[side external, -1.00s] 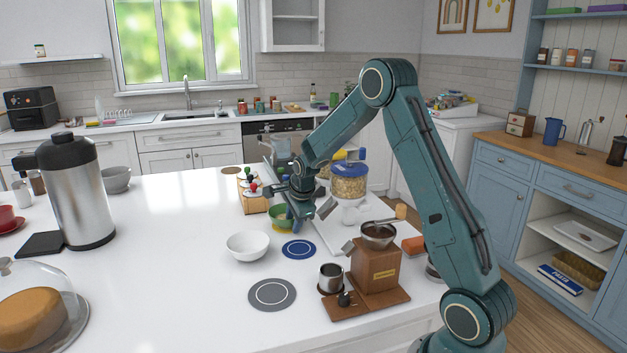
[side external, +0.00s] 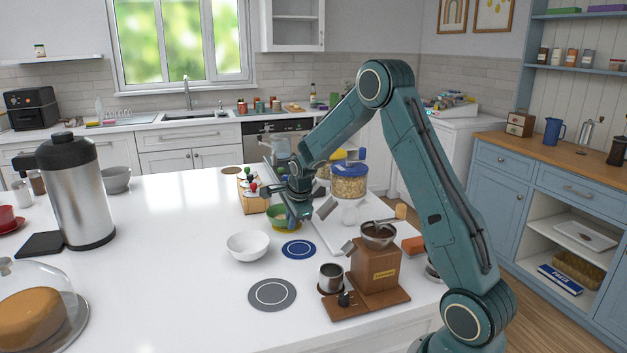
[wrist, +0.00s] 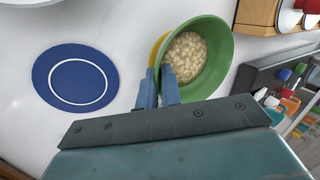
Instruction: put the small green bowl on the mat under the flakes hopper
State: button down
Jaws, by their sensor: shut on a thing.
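The small green bowl (side external: 279,214) is at the yellow mat (side external: 284,231), below the clear jars. In the wrist view the green bowl (wrist: 220,47) holds pale, bead-like pieces. A sliver of the yellow mat (wrist: 155,50) shows at its left edge. My gripper (wrist: 160,73) is shut on the bowl's near rim, one finger on each side of the wall. In the side view my gripper (side external: 303,222) partly hides the bowl. A clear jar with a blue lid (side external: 348,170) holds tan pieces. I cannot tell which jar is the flakes hopper.
A blue mat (side external: 298,250) lies bare in front of the bowl, and a grey mat (side external: 272,294) nearer still. A white bowl (side external: 248,246) stands left of the blue mat. A wooden grinder (side external: 376,268) stands right. A wooden rack (side external: 255,206) is close behind the green bowl.

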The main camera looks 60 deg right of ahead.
jog(key=shift+w+a+f, duration=0.15)
jog(key=shift+w+a, duration=0.15)
jog(key=shift+a, duration=0.2)
jog(key=c, duration=1.5)
grip_release()
jog(key=shift+r, duration=0.2)
jog(key=shift+s+r, duration=0.1)
jog(key=shift+r, duration=0.3)
jog(key=v, duration=1.2)
jog(key=shift+a+r, duration=0.2)
jog(key=shift+r, duration=0.1)
jog(key=shift+s, duration=0.1)
